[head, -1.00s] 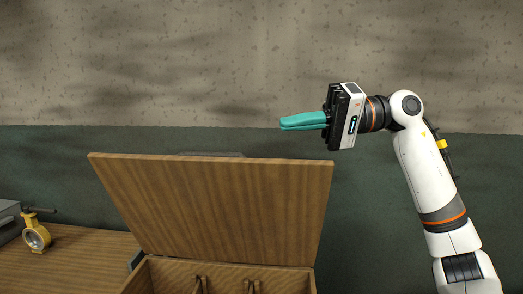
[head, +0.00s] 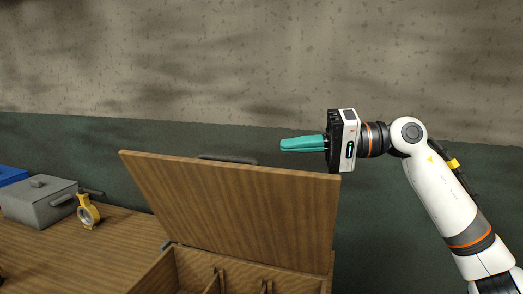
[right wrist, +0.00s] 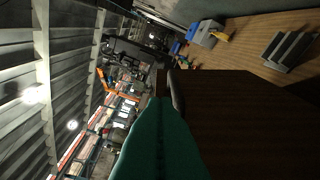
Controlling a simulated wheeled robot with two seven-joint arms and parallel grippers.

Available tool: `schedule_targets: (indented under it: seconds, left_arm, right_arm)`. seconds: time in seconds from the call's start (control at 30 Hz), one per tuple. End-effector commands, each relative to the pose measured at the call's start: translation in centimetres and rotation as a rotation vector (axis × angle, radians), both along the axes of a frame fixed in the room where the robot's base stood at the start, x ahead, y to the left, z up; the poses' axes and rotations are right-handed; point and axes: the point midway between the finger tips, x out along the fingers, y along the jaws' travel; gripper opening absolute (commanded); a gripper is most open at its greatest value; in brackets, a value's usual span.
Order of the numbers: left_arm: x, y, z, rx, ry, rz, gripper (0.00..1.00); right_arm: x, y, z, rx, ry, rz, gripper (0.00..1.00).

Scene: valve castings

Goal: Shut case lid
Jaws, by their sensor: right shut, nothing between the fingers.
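The wooden case lid (head: 240,205) stands raised and tilted above the open case (head: 190,268); a dark handle (head: 228,158) shows behind its top edge. My right gripper (head: 284,145) is shut and empty, with its teal fingers pointing left. In the head view it appears just above the right part of the lid's top edge, with a gap between them. In the right wrist view the shut teal fingers (right wrist: 158,110) point toward the dark lid (right wrist: 235,125). My left gripper is not in view.
A grey box with a lid (head: 40,203) and a yellow valve casting (head: 88,211) stand on the wooden table (head: 90,250) at left. A blue box (head: 12,175) is at the far left edge. Low dividers (head: 215,282) stand inside the case.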

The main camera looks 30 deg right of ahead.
Motion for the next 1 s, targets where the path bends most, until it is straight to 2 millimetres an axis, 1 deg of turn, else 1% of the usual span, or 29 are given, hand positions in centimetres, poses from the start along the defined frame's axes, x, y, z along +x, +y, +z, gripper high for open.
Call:
schedule_targets:
  seconds: [0.03, 0.23, 0.27, 0.3, 0.4, 0.63, 1.0]
  left_arm:
    - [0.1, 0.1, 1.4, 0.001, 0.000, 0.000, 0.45]
    - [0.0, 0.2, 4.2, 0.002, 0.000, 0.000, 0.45]
    - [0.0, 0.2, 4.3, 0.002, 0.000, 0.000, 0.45]
    - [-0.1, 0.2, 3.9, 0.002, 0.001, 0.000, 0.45]
    - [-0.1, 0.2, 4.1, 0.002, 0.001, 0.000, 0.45]
    - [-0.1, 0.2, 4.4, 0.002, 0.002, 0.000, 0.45]
    - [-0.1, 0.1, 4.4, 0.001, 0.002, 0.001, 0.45]
  right_arm:
    - [0.6, 1.1, 0.7, 0.000, 0.000, 0.005, 0.00]
    - [3.1, 4.6, 0.3, 0.002, -0.001, 0.005, 0.00]
    - [3.2, 5.0, 0.0, -0.001, 0.000, 0.004, 0.00]
    - [2.7, 5.3, -0.8, -0.002, 0.002, 0.002, 0.00]
    - [1.8, 6.1, -1.3, -0.003, 0.002, 0.002, 0.00]
    - [0.9, 7.2, -1.9, -0.001, -0.001, 0.001, 0.00]
    - [0.7, 7.3, -2.0, 0.000, -0.001, 0.000, 0.00]
